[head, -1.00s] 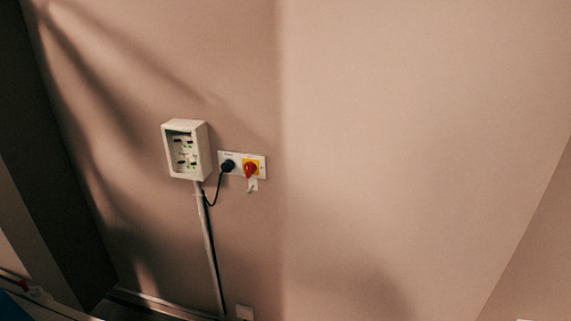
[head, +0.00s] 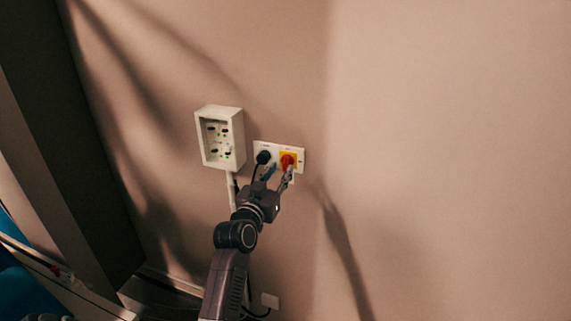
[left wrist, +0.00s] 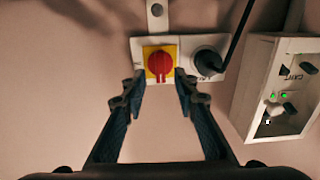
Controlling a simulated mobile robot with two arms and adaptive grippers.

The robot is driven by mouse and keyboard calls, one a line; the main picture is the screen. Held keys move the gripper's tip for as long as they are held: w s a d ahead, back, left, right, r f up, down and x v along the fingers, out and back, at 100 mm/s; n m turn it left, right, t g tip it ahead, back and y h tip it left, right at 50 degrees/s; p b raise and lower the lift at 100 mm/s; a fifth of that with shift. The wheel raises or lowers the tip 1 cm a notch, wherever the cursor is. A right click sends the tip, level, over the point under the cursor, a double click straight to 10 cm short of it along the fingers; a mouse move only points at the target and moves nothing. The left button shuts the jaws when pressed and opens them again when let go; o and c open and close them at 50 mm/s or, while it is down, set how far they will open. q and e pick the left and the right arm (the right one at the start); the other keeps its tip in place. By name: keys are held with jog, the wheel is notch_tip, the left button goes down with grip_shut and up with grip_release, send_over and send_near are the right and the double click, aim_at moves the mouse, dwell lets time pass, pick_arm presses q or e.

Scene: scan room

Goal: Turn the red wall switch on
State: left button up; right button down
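The red wall switch (head: 288,160) is a red rotary knob on a yellow square plate, set at the right of a white wall panel (head: 301,158). In the left wrist view the red knob (left wrist: 160,66) sits upper middle, its grip ridge running up and down in the picture. My left gripper (head: 279,172) is raised to the panel from below. In the left wrist view its fingers (left wrist: 158,88) are open, one on each side of the knob's lower end, with nothing between them. I cannot tell whether they touch the panel. My right gripper is not in view.
A black plug (head: 263,157) with a cable sits beside the switch on the same panel. A white box (head: 220,138) with several sockets and green lights is mounted left of it. The wall to the right is bare.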

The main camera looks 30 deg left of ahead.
aim_at(284, 164)
pick_arm(q)
jog(key=shift+x, duration=1.65)
grip_shut()
